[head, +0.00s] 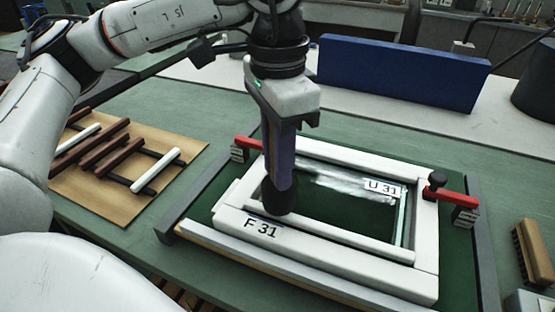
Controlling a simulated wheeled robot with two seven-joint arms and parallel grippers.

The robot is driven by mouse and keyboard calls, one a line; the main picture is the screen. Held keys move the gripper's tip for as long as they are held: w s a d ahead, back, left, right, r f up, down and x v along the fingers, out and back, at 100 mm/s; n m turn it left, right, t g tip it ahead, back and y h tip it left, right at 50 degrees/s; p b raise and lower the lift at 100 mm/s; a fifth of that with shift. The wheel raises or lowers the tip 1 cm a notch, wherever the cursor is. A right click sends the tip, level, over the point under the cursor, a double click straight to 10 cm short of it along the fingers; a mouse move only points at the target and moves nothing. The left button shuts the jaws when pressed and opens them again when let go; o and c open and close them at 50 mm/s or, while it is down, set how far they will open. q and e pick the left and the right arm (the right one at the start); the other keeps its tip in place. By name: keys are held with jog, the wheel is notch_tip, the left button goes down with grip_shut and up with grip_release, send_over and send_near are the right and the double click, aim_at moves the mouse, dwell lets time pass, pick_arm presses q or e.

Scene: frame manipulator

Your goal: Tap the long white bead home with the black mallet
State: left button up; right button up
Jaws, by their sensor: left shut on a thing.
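My left gripper (288,115) points down over the white frame (330,262) and is shut on the handle of the black mallet (279,196). The mallet's dark head is low, over the frame's near left corner. The long white bead (350,238) lies along the inner edge of the frame's near side, and the mallet head covers part of its left end. I cannot tell whether the head touches the bead. A pane (340,183) with label U 31 lies inside the frame. My right gripper is not in view.
Red clamps (452,197) stand at the frame's right and far left. A wooden board (118,202) with brown and white strips lies at left. A blue block (400,72) stands behind, and a brush (533,250) lies at right.

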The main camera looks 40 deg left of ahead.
pick_arm(q)
jog(key=shift+f+b, duration=0.55)
jog(key=shift+f, duration=0.2)
jog(key=shift+r, duration=0.1)
notch_tip(320, 180, up, 5)
jog(key=p, duration=0.3)
jog(key=shift+p, duration=0.3)
